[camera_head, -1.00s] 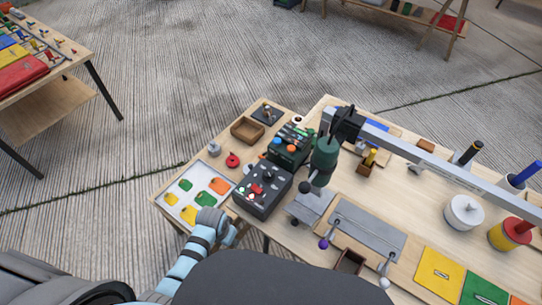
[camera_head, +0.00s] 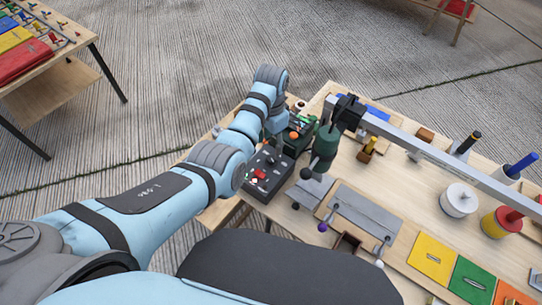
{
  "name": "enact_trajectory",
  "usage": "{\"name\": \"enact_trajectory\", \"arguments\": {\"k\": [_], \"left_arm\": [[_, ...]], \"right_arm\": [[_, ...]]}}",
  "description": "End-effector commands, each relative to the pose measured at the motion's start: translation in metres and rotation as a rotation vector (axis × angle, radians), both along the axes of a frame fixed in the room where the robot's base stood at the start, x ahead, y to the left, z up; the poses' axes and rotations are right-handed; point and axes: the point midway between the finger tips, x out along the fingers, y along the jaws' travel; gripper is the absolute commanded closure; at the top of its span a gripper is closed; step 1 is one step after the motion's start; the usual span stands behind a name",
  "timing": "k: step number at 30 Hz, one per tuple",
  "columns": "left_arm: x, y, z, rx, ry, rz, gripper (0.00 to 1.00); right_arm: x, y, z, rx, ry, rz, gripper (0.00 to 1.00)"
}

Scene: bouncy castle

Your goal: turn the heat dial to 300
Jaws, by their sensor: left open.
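A dark control box (camera_head: 277,184) stands on the wooden table, with small knobs and a red part on its top. Which knob is the heat dial, and its numbers, are too small to tell. Just behind it is a dark green device (camera_head: 302,140) with an orange round part. My left arm reaches in from the left and bends down over these two boxes. My left gripper (camera_head: 279,124) is open beside the green device, largely hidden by the arm; I cannot tell whether it touches anything. My right gripper is not in view.
A grey metal beam (camera_head: 415,147) with a green hanging tool (camera_head: 325,148) crosses the table just right of the boxes. A white cylinder (camera_head: 460,198) and colored panels (camera_head: 434,254) lie farther right. Another table (camera_head: 60,85) is at upper left.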

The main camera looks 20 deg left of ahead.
Motion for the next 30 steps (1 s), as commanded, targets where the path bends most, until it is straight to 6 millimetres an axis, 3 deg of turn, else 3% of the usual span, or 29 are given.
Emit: {"name": "enact_trajectory", "arguments": {"k": [1,3,7,12,19,27,30], "left_arm": [[0.0,0.0,-0.021,0.0,0.002,0.0,0.53],[0.0,0.0,-0.042,0.0,0.001,0.0,0.53],[0.001,0.0,-0.068,0.0,-0.002,0.001,0.53],[0.0,0.001,-0.08,0.0,-0.002,0.001,0.53],[0.001,0.001,-0.079,0.0,-0.003,0.002,0.53],[0.001,0.001,-0.079,0.0,-0.004,0.002,0.96],[0.001,0.001,-0.078,0.0,-0.004,0.002,1.0]], "right_arm": [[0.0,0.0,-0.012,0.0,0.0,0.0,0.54],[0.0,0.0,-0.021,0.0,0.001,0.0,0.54],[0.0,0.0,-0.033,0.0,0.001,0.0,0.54],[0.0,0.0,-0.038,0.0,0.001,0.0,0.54],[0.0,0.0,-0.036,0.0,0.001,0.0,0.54],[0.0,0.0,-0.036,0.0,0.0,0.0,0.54],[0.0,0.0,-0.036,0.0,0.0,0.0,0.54]]}}
